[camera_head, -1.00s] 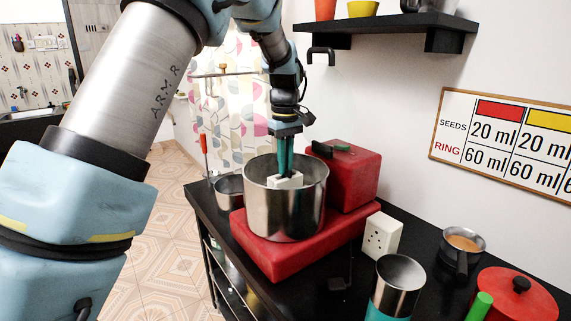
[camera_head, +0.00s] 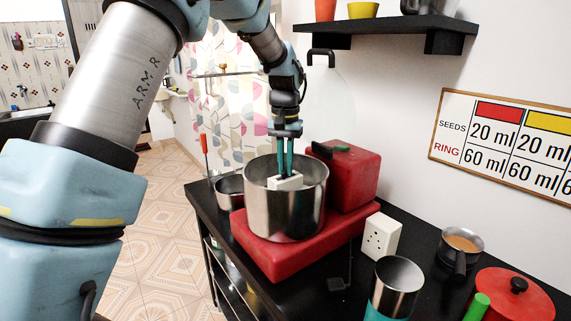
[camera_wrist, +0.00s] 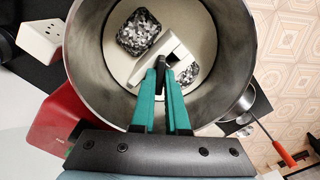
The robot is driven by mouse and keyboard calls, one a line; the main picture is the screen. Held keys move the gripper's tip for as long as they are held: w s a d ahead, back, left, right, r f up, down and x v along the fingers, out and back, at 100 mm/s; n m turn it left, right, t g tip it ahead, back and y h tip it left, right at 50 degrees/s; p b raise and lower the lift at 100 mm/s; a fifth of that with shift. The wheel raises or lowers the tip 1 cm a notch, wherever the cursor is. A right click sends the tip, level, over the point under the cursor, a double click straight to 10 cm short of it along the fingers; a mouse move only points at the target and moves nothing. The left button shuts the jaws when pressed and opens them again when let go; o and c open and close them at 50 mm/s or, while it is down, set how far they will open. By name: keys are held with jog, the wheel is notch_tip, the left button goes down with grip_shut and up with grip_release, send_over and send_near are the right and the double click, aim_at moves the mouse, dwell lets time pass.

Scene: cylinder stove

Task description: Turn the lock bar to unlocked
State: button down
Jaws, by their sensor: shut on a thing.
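A steel pot (camera_head: 285,222) stands on the red base, and it also shows in the wrist view (camera_wrist: 238,50). My gripper (camera_head: 285,175) reaches down into it with its two green fingers. In the wrist view my gripper (camera_wrist: 160,68) has its tips together at a white bar (camera_wrist: 178,54), which I take for the lock bar. A small dark part shows at the tips. The white bar (camera_head: 290,184) also shows in the head view. It lies over a pale disc inside the pot, among dark speckled pads (camera_wrist: 138,32). The fingertips partly hide the bar.
A red box (camera_head: 352,182) with a black and green piece on top stands behind the pot. A white socket block (camera_head: 380,238), a steel cup (camera_head: 400,272) and a small pan (camera_head: 461,247) are at the right. A black shelf (camera_head: 385,35) hangs above.

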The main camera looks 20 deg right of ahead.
aim_at(285, 169)
jog(key=m, duration=0.4)
jog(key=shift+p, duration=0.3)
jog(key=shift+m, duration=1.8)
jog(key=shift+p, duration=0.3)
jog(key=c, duration=0.9)
grip_release()
jog(key=shift+r, duration=0.1)
notch_tip(285, 169, up, 11)
jog(key=b, duration=0.2)
jog(key=shift+b, duration=0.3)
jog(key=shift+f, duration=0.2)
